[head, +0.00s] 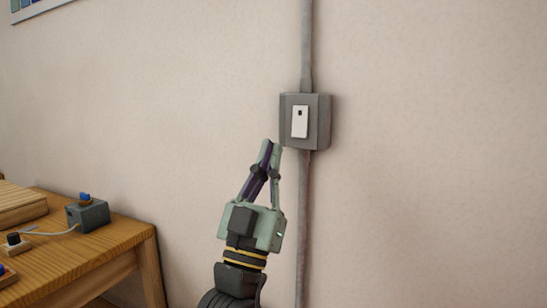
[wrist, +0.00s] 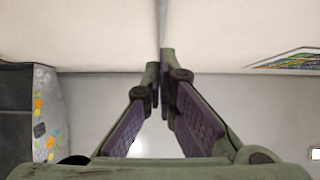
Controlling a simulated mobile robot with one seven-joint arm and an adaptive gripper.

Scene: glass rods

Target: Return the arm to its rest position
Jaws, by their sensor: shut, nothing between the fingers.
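My gripper (head: 270,146) is raised in front of the wall in the head view, pointing up, just below and left of a grey wall switch box (head: 320,137) with a white rocker (head: 299,121). Its fingers are shut with nothing between them. In the wrist view my gripper (wrist: 160,54) shows its two fingers meeting near the tips, with purple inner pads. Whether the fingertips touch the switch box or stand apart from it, I cannot tell.
A wooden table (head: 115,249) stands at lower left, bearing a small grey box with a blue knob (head: 88,215) and a wooden block (head: 18,203). A grey conduit (head: 307,45) runs up the wall. The wall to the right is bare.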

